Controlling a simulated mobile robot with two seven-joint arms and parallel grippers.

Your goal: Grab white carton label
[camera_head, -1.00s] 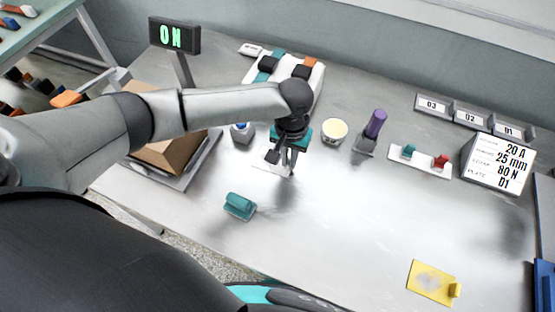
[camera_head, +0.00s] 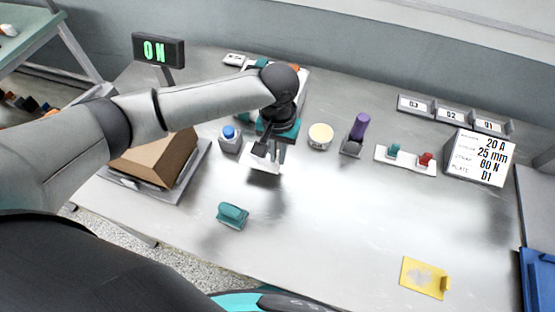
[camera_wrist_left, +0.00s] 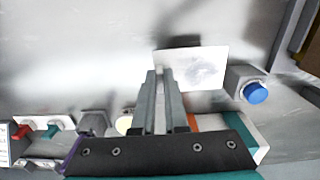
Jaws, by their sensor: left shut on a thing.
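The white carton label (camera_head: 258,160) is a small flat white plate below my left gripper (camera_head: 271,154). In the left wrist view the label (camera_wrist_left: 195,68) shows a faint grey smudge on its face. My left gripper's two fingers (camera_wrist_left: 163,74) are close together there and shut on the label's edge. The label appears slightly raised off the table; the exact gap is hard to tell. The fingers hide part of its edge. My right gripper is not in view.
A blue-topped button box (camera_head: 229,138) stands just left of the gripper. A brown carton (camera_head: 155,158) sits on a grey platform at left. A teal block (camera_head: 233,214) lies in front. A cream round pot (camera_head: 320,136) and purple-handled lever (camera_head: 358,130) stand right. The front-right table is mostly clear.

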